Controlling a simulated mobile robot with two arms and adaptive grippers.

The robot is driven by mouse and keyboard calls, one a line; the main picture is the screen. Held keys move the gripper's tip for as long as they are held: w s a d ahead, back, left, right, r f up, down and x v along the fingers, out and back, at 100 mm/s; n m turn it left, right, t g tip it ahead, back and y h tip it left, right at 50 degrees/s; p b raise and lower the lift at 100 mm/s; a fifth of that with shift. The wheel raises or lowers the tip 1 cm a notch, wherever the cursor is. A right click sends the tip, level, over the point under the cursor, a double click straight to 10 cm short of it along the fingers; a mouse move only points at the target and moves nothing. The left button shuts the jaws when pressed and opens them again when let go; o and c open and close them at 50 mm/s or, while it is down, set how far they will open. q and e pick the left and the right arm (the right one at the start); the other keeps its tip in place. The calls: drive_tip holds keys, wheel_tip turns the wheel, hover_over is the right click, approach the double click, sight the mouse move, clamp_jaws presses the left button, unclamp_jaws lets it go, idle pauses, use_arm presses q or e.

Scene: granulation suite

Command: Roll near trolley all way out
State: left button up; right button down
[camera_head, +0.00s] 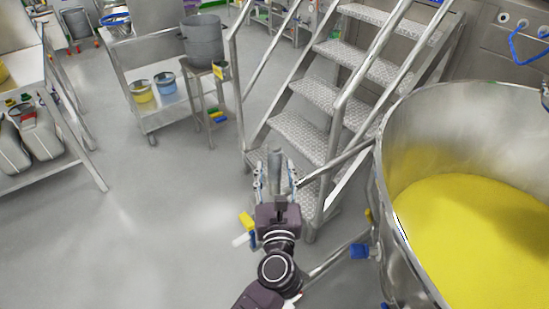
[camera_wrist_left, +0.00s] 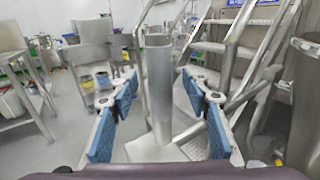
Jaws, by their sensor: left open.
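My left gripper (camera_head: 275,182) is open, with its blue-padded fingers on either side of an upright grey metal post (camera_wrist_left: 160,85). In the left wrist view the post stands between the pads, with gaps at both sides. A large steel bowl (camera_head: 400,140) of yellow powder stands close by at the right, with a metal bar (camera_head: 338,258) low at its left side. I cannot tell whether the post belongs to the bowl's trolley, as my gripper and arm hide the lower part in the head view. My right gripper is not in view.
Metal steps with handrails (camera_head: 300,130) stand just beyond my gripper. A steel trolley (camera_head: 150,122) with yellow and blue buckets stands farther back, beside a stool bearing a grey pot (camera_head: 201,40). A shelf table (camera_head: 60,168) is at the left. The grey floor (camera_head: 150,235) is clear at front left.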

sight(275, 166)
use_arm(q)
drive_tip(key=shift+w+a, duration=0.1)
drive_tip(key=shift+w, duration=1.85)
drive_tip(key=shift+c, duration=0.7)
clamp_jaws()
